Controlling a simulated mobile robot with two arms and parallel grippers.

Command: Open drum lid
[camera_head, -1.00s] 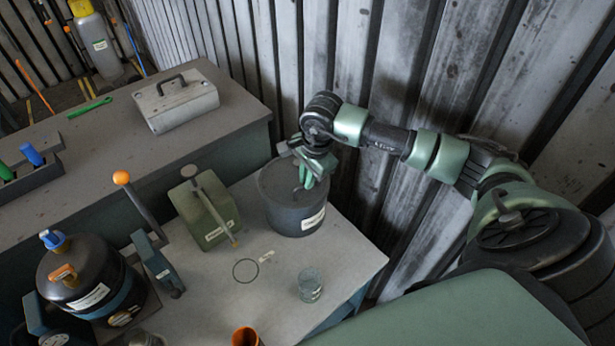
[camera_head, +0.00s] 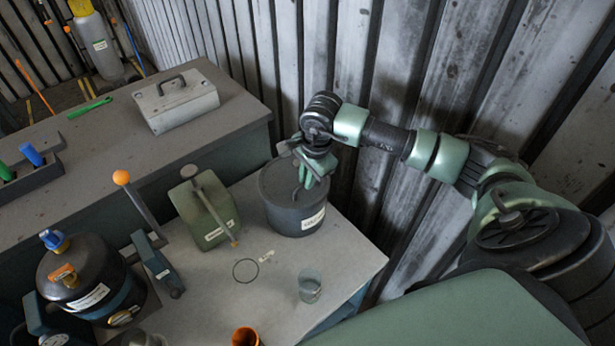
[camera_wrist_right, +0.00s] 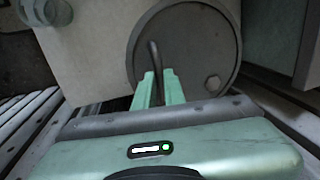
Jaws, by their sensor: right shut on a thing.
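The dark grey drum (camera_head: 290,212) stands upright on the table, with a white label on its side. Its round lid (camera_head: 275,183) sits on top, and no gap shows between lid and drum. My right gripper (camera_head: 305,184) is over the lid, shut on the lid's handle. In the right wrist view the green fingers of the right gripper (camera_wrist_right: 160,82) close around the thin curved handle (camera_wrist_right: 154,58), and the lid (camera_wrist_right: 195,50) fills the area behind it. My left gripper is not in view.
On the table (camera_head: 345,262) are a green box-like device (camera_head: 205,215), a clear glass (camera_head: 310,287), an orange cup (camera_head: 245,337) and a black canister (camera_head: 90,280). A ring mark (camera_head: 245,270) lies on clear tabletop. A metal wall (camera_head: 400,70) stands close behind the drum.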

